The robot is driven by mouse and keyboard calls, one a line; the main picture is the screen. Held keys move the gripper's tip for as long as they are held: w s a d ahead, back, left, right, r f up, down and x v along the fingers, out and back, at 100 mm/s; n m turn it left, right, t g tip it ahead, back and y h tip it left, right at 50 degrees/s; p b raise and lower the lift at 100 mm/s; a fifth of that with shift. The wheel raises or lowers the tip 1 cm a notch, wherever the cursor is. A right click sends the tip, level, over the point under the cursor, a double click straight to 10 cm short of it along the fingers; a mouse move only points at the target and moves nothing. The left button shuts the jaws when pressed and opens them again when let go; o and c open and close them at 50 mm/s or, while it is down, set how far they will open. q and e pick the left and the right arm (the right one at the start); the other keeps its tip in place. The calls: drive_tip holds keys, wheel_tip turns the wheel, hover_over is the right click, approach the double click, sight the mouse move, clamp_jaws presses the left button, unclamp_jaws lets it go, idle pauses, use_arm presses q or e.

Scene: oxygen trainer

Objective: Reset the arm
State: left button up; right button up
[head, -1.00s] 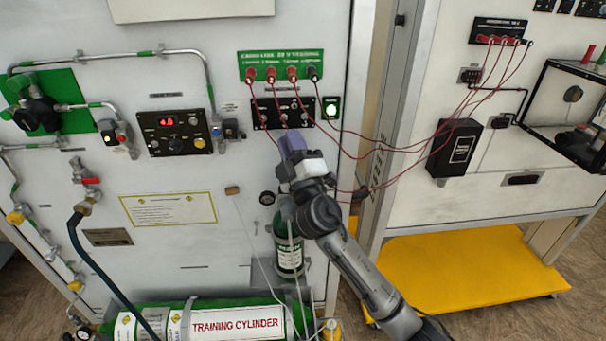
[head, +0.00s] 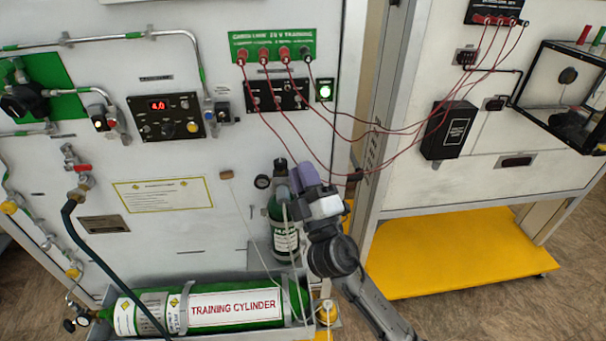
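My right arm comes in from the bottom right of the head view. Its gripper (head: 303,176) is in front of the lower right part of the white panel, beside the small green cylinder (head: 285,238). I see the gripper from behind, and its fingers are too hidden to tell whether they are open or shut. No held object shows. My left gripper is not in view.
The white training panel (head: 215,235) carries a green socket strip (head: 273,46) with red leads, a switch box (head: 276,95), a lit green button (head: 324,90) and a red display (head: 160,105). A training cylinder (head: 235,308) lies below. A yellow platform (head: 455,250) is at right.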

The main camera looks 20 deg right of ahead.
idle(0.3)
drive_tip(key=s+d+f+m+g+h, duration=0.3)
drive_tip(key=d+f+m+g+h, duration=0.25)
drive_tip(key=m+g, duration=0.35)
drive_tip(key=s+a+f+m+g+y+p, duration=0.15)
drive_tip(key=s+f+g, duration=0.25)
drive_tip(key=s+f, duration=0.65)
drive_tip(key=s+a+f+g+y+p, duration=0.1)
drive_tip(key=s+a+f+g+y, duration=0.2)
drive_tip(key=s+f, duration=0.75)
drive_tip(key=s+f+g+y+p, duration=0.2)
drive_tip(key=s+f+g, duration=0.4)
drive_tip(key=s, duration=0.8)
wheel_tip(320, 180, up, 36)
drive_tip(key=p, duration=3.7)
drive_tip(key=shift+w+t, duration=0.3)
drive_tip(key=shift+t, duration=0.1)
